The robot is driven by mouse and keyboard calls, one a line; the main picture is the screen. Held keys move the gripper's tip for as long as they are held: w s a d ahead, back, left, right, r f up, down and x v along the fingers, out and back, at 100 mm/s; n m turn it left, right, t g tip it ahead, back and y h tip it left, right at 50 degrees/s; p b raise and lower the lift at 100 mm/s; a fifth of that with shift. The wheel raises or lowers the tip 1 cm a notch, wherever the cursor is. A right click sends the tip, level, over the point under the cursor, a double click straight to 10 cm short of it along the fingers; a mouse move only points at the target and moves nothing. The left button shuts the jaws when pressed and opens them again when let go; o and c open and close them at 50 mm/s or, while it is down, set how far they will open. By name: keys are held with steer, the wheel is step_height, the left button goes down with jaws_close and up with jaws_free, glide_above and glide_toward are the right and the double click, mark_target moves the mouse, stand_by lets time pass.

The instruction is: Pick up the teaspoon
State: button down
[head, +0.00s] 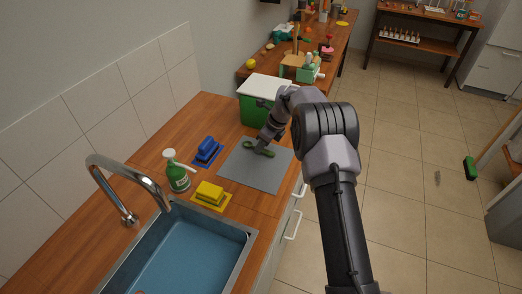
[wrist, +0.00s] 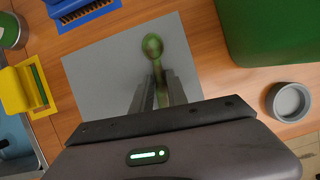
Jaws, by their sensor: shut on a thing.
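The teaspoon (wrist: 153,47) is green, with its rounded end pointing away from my gripper in the wrist view. In the head view the green teaspoon (head: 263,151) shows over the grey mat (head: 236,179). My gripper (wrist: 162,88) is shut on the teaspoon, with the two dark fingers on either side of it. In the head view my gripper (head: 262,145) is partly hidden by my own arm. I cannot tell whether the teaspoon touches the mat or is just above it.
A green box with a white lid (head: 262,100) stands behind the mat. The sink (head: 185,255) is in front. A small grey cup (wrist: 289,101) stands beside the box.

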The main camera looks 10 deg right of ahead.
steer(key=shift+r, duration=0.1)
steer(key=shift+r, duration=0.35)
steer(key=r+p, duration=0.1)
steer(key=s+r+p, duration=0.1)
steer(key=r, duration=0.1)
steer(key=s, duration=1)
steer(key=s+r+p, duration=0.1)
steer(key=s, duration=0.4)
